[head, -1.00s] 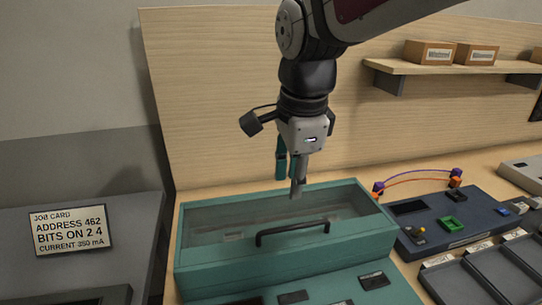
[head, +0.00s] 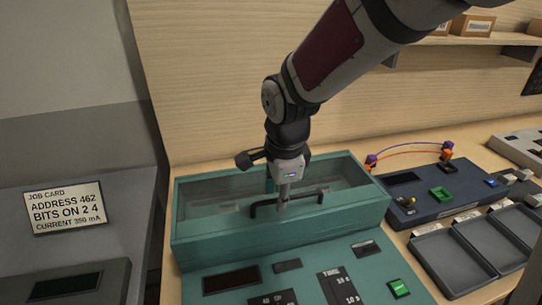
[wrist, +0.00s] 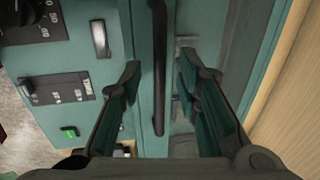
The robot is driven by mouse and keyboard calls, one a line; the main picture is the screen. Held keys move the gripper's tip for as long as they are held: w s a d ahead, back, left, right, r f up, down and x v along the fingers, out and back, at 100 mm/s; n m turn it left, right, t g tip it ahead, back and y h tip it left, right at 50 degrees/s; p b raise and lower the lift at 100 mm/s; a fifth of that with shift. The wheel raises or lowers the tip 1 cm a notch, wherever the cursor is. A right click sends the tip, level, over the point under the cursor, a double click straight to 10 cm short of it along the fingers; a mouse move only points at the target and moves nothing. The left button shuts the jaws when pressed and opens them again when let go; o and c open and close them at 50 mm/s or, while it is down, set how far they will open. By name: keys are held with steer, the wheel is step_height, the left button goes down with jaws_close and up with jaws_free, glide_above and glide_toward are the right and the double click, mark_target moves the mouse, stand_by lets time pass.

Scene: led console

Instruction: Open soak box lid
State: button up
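The teal soak box (head: 210,235) stands on the bench, with a clear lid (head: 225,191) over its top that looks closed. A black bar handle (head: 318,192) runs along the lid's front edge. My gripper (head: 281,205) points down at the handle. In the wrist view my gripper (wrist: 155,85) is open, with one finger on each side of the handle (wrist: 160,60). The fingers look apart from the bar. The head view hides part of the handle behind the gripper.
A teal panel with dials, a display (head: 231,280) and a green button (head: 399,288) lies in front of the box. A dark blue board (head: 430,205) with coloured wires and grey trays (head: 455,262) is to the right. A job card (head: 65,208) is at left.

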steer(key=shift+f, duration=0.2)
jaws_close()
steer(key=shift+w+r, duration=0.1)
steer(key=shift+r, duration=0.05)
